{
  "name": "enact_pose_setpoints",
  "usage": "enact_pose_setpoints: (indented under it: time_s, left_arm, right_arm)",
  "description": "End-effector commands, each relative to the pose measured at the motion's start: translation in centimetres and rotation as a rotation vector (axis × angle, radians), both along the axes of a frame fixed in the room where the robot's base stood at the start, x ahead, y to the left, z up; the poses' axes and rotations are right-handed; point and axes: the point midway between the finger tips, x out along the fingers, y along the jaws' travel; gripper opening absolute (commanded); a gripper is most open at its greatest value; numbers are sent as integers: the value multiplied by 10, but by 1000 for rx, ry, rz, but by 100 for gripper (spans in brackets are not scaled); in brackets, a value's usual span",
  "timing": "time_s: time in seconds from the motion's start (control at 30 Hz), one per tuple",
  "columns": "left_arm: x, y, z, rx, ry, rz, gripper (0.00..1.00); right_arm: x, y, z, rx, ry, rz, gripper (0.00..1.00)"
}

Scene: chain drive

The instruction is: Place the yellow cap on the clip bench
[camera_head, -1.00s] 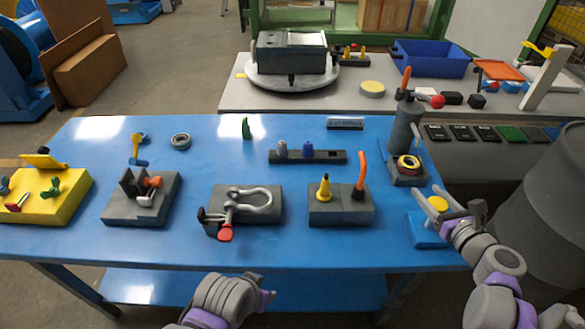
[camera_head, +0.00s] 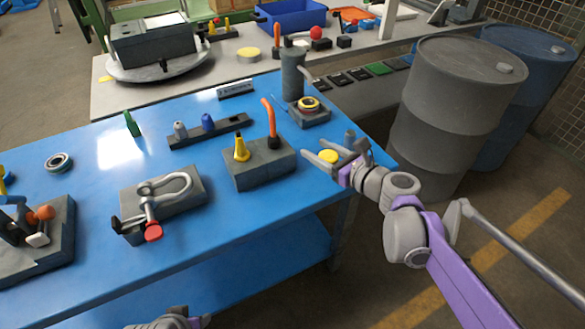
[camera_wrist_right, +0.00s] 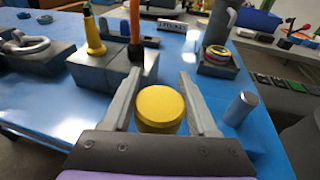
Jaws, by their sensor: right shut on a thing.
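The round yellow cap (camera_head: 328,156) is between the fingers of my right gripper (camera_head: 322,158), by the right end of the blue table. In the right wrist view the cap (camera_wrist_right: 160,106) shows its flat top, and my right gripper (camera_wrist_right: 158,100) is shut on it with a finger on each side. The cap's underside is hidden, so I cannot tell whether it touches anything below. A short grey peg (camera_wrist_right: 240,108) stands just right of the fingers, on a blue surface. I cannot clearly identify the clip bench.
A grey block with a yellow cone (camera_head: 242,148) and an orange handle (camera_head: 268,118) stands left of my right gripper. Behind is a grey post fixture (camera_head: 293,72) with a ringed spool (camera_head: 309,104). A grey drum (camera_head: 450,110) stands right of the table.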

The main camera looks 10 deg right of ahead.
Motion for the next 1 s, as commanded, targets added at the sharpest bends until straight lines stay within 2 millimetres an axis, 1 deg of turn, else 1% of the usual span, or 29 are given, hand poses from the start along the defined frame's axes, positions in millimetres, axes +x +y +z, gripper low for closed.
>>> enact_pose_setpoints:
  time_s: [0.03, 0.1, 0.2, 0.43, 0.6, 0.67, 0.87, 1.0]
  left_arm:
    - [0, 0, -6, 0, 2, 0, 50]
    - [0, 0, -10, 0, 4, 0, 50]
    - [0, 0, -15, 0, 5, 0, 50]
    - [0, 0, -21, 0, 7, 0, 50]
    - [1, 0, -30, 0, 10, 0, 50]
    - [1, 0, -31, 0, 11, 0, 50]
    - [1, 0, -30, 0, 10, 0, 50]
    - [1, 0, -33, 0, 11, 0, 50]
  right_arm:
    - [0, 0, -13, -1, 1, 0, 7]
    - [0, 0, -27, 0, 1, 1, 7]
    - [0, 0, -43, 0, 1, 1, 7]
    - [0, 0, -61, 1, 1, 0, 7]
    - [0, 0, -86, 0, 1, 0, 7]
    - [0, 0, -90, 1, 1, 0, 7]
    - [0, 0, -89, 1, 1, 0, 7]
    - [0, 0, -93, 1, 1, 0, 7]
